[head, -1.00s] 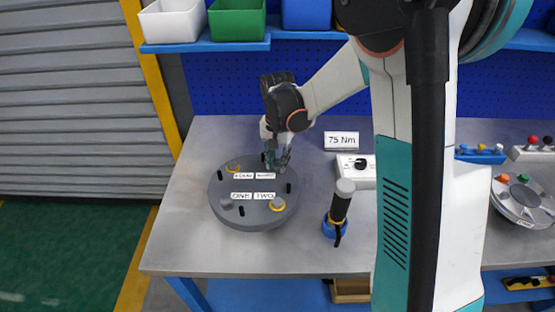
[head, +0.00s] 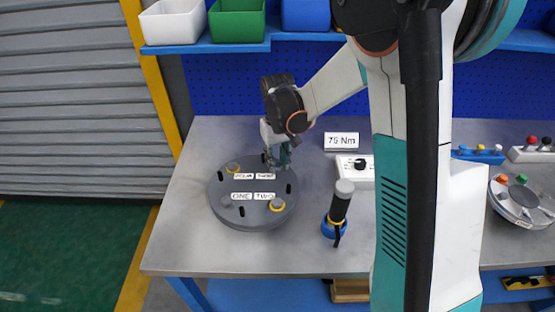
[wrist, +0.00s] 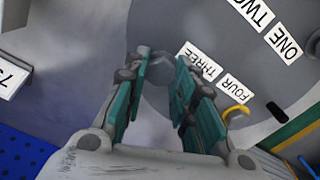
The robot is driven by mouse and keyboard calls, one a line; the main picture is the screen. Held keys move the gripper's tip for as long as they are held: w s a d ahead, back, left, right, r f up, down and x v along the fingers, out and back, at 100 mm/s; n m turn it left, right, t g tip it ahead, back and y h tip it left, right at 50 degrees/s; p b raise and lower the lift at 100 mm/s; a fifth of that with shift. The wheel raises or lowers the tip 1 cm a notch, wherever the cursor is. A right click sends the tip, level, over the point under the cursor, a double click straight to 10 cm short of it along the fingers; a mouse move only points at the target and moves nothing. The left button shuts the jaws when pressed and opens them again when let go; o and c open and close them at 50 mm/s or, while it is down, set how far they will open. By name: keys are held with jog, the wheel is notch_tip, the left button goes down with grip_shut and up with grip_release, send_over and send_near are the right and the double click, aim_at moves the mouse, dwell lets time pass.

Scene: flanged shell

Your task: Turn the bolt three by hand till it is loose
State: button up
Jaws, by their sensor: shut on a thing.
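The round grey flanged cover (head: 245,218) lies on the bench, with white labels ONE, TWO, THREE and FOUR on it. My gripper (head: 278,163) points down at its far right edge, beside the THREE label (wrist: 200,61). In the wrist view, my teal fingers (wrist: 162,68) are shut on the grey hex head of bolt three (wrist: 160,60). The fingers hide part of the head. I cannot tell how far the bolt stands out. Bolt one (head: 226,200) is plain grey.
A black-handled tool (head: 340,205) stands upright in a blue holder right of the cover. Behind it are a white box with a black knob (head: 360,166) and a 75 Nm sign (head: 341,140). Bins stand on the shelf above. The bench's left front is clear.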

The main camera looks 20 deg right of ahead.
jog(key=n, duration=0.5)
jog(key=shift+n, duration=0.3)
jog(key=n, duration=0.4)
jog(key=shift+n, duration=0.3)
jog(key=n, duration=0.9)
jog(key=shift+f+p, duration=0.1)
jog(key=shift+p, duration=0.2)
jog(key=shift+n, duration=0.4)
jog(key=o, duration=1.1)
jog(key=shift+c, duration=0.2)
